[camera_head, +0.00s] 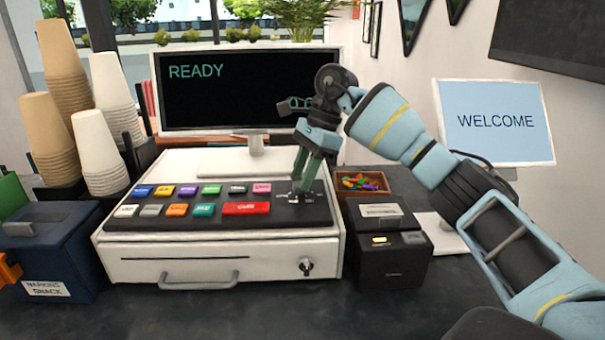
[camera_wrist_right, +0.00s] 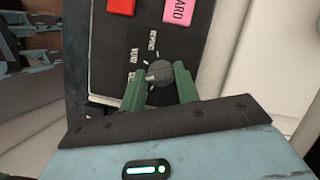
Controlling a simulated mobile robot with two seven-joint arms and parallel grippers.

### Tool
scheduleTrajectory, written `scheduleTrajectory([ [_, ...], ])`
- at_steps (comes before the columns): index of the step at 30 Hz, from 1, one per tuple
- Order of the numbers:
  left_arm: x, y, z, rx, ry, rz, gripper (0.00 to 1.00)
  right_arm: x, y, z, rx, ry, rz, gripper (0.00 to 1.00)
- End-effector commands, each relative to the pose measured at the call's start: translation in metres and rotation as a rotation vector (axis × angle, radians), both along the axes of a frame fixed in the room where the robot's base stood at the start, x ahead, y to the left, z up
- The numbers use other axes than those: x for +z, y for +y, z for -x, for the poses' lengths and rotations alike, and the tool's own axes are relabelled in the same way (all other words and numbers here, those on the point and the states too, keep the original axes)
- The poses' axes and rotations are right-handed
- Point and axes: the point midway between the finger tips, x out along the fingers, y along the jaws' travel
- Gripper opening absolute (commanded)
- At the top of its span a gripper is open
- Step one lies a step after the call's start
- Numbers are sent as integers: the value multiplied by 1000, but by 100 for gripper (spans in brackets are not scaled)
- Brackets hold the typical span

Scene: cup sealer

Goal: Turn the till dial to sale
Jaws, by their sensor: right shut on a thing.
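The till (camera_head: 225,243) stands on the dark counter with a key panel of coloured buttons on top. Its small grey dial (camera_wrist_right: 160,73) sits on the black panel at the right end of the keys. Small white labels (camera_wrist_right: 134,55) lie around the dial, too small to read surely. My right gripper (camera_head: 303,178) reaches down from above, its green fingers at the panel. In the wrist view my right gripper (camera_wrist_right: 161,86) is shut on the dial, one finger on each side. In the head view the fingers largely hide the dial. My left gripper is not in view.
A screen reading READY (camera_head: 240,105) stands behind the till. A black box (camera_head: 390,262) and a tray of colourful pieces (camera_head: 362,184) are at its right. Cup stacks (camera_head: 99,150) and a blue napkin box (camera_head: 60,245) are at its left. The front counter is clear.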

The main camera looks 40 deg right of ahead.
Motion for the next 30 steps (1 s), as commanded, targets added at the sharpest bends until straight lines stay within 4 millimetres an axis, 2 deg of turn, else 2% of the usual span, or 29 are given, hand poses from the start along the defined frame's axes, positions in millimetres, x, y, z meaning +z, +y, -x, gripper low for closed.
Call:
scheduleTrajectory([
  [10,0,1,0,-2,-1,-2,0,0,0,0,3,1,1,9],
  [11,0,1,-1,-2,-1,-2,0,0,0,0,3,1,1,33],
  [16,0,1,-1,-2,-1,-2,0,0,0,0,3,1,1,53],
  [25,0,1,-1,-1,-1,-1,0,2,-1,0,2,0,1,53],
  [30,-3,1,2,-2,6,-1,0,17,-7,0,1,-1,0,53],
])
